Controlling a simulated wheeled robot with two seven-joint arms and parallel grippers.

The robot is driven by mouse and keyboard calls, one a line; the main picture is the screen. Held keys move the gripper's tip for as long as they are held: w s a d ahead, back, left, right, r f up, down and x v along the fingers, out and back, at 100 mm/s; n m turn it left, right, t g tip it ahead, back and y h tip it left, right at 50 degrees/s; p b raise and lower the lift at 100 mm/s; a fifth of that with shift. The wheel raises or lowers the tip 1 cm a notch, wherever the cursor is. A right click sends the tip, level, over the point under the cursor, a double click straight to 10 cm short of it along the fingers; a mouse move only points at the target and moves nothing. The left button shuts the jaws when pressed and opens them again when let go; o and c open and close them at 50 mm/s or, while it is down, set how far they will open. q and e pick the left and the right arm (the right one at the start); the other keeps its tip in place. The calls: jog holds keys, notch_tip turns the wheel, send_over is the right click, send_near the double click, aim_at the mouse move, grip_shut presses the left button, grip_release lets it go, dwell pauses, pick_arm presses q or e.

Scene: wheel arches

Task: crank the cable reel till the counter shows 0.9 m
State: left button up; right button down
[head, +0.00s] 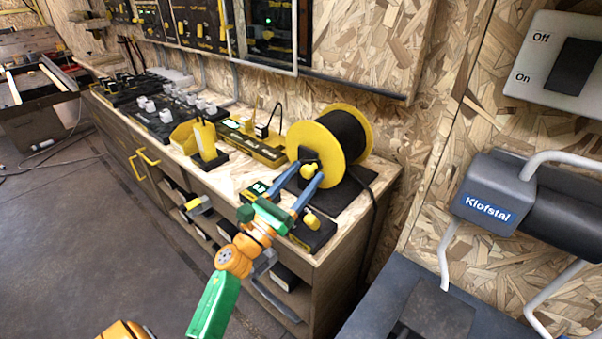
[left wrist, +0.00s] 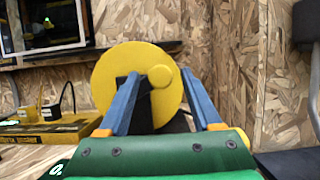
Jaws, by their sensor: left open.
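The cable reel (head: 361,137) has yellow flanges and dark cable and stands at the right end of the workbench. Its yellow crank knob (head: 309,171) sits on a dark crank in front of the near flange; the knob also shows in the left wrist view (left wrist: 159,76). My left gripper (head: 312,169) is open, with its blue fingers on either side of the knob. I cannot tell whether they touch it. The counter's lit display (head: 257,189) is partly hidden by the gripper; the left wrist view cuts it off after a "0" (left wrist: 57,169). My right gripper is out of view.
A grey Klofstal machine (head: 490,200) is to the right. Open floor lies left.

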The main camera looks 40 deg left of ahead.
pick_arm(q)
grip_shut()
dwell(1.4)
